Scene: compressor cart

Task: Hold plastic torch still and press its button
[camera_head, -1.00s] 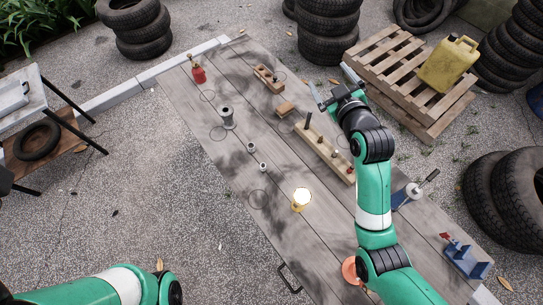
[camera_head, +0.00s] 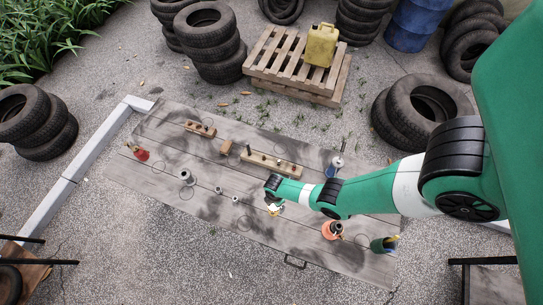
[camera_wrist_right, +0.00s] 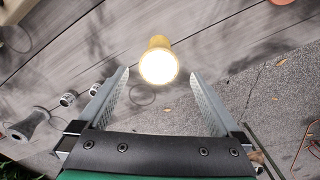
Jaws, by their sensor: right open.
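The plastic torch (camera_head: 274,210) is yellow with a brightly glowing lens and stands on the grey plank bench (camera_head: 170,213). In the right wrist view the torch (camera_wrist_right: 157,62) shows its lit lens facing the camera. My right gripper (camera_wrist_right: 160,78) is open, with its two grey fingers apart and nothing clamped between them. The torch appears in the gap near the fingertips, and I cannot tell how far beyond them it is. In the head view my right wrist hides part of the torch area. The torch's button cannot be made out. My left gripper is not in view.
An orange item (camera_head: 332,230) and a green container (camera_head: 383,244) stand to the right. The bench front left of the torch is clear.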

